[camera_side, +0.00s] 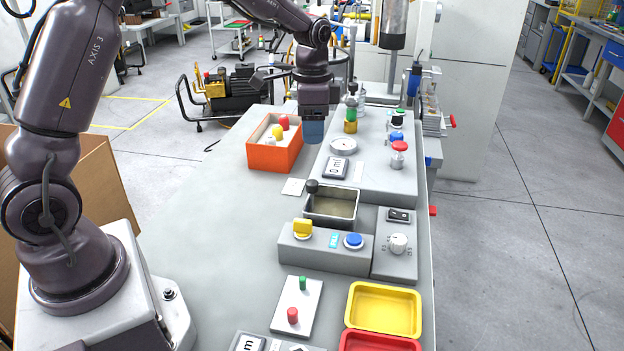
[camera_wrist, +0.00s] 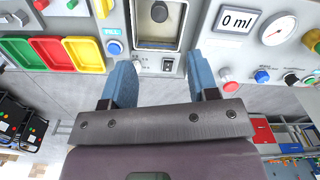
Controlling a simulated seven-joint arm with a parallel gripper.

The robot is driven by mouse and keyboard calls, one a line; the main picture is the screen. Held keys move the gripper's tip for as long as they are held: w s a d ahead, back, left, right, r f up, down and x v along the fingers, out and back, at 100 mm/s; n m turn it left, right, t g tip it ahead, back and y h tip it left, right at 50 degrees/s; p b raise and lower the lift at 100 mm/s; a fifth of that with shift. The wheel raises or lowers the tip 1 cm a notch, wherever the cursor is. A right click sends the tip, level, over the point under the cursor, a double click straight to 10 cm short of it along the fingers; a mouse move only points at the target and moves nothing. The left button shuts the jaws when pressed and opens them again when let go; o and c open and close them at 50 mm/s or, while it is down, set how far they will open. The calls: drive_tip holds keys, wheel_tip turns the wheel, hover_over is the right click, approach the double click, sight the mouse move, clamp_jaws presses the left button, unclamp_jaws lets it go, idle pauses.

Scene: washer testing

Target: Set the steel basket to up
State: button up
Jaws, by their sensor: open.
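The steel basket (camera_side: 330,217) appears as a bright rectangular steel box with a black knob (camera_side: 312,186) at its back left corner. It sits in the bench behind the yellow and blue buttons; how deep it sits I cannot tell. In the wrist view the steel basket (camera_wrist: 157,43) is at the top centre, with a dark round knob (camera_wrist: 159,11) over it. My gripper (camera_side: 313,131) is above the bench, behind the basket and apart from it. In the wrist view its two blue fingers (camera_wrist: 161,70) are spread, with nothing between them.
An orange box (camera_side: 273,158) with coloured pieces stands left of my gripper. A raised panel with a dial, display and red knob (camera_side: 399,147) lies to the right. Yellow (camera_side: 302,227) and blue (camera_side: 353,240) buttons stand in front of the basket. A yellow tray (camera_side: 384,332) is nearer.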

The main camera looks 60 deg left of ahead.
sight(312, 182)
wheel_tip(312, 182, down, 13)
drive_tip(key=shift+r, duration=0.15)
idle(0.4)
